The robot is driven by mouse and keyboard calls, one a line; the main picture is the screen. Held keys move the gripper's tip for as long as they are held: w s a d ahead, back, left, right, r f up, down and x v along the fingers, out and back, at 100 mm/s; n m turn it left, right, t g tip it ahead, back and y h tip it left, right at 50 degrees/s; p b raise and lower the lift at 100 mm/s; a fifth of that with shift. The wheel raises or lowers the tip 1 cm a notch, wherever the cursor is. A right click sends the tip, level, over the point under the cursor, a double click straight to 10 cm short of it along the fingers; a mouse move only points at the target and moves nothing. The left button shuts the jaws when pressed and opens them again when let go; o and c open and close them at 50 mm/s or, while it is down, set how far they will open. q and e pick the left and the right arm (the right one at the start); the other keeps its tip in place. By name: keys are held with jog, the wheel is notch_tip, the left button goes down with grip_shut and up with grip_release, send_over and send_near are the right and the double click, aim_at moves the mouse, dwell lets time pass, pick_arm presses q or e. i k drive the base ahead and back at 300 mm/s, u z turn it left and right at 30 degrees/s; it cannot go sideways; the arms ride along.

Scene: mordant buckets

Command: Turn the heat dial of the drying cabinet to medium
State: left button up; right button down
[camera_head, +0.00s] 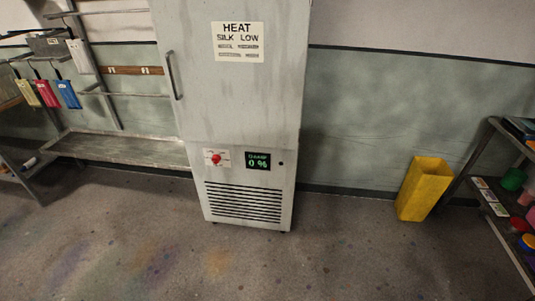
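The drying cabinet (232,110) is a tall pale grey unit standing against the wall in the middle of the head view. Its heat dial (216,158) is a small red knob on a white label plate low on the front; the markings are too small to read. A dark display (258,161) with green characters, seemingly "0 %", is right of the dial. A sign (238,42) on the door reads "HEAT", "SILK LOW" and smaller lines I cannot read. Neither of my grippers is in view.
A vertical handle (172,75) is on the cabinet door's left. A low grey bench (118,150) and racks stand at left. A yellow bin (424,188) and a shelf unit (490,195) with colourful items are at right. The floor (250,262) before the cabinet is clear.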

aim_at(216, 159)
jog(key=z, duration=0.45)
jog(key=i, duration=1.2)
jog(key=u, duration=0.3)
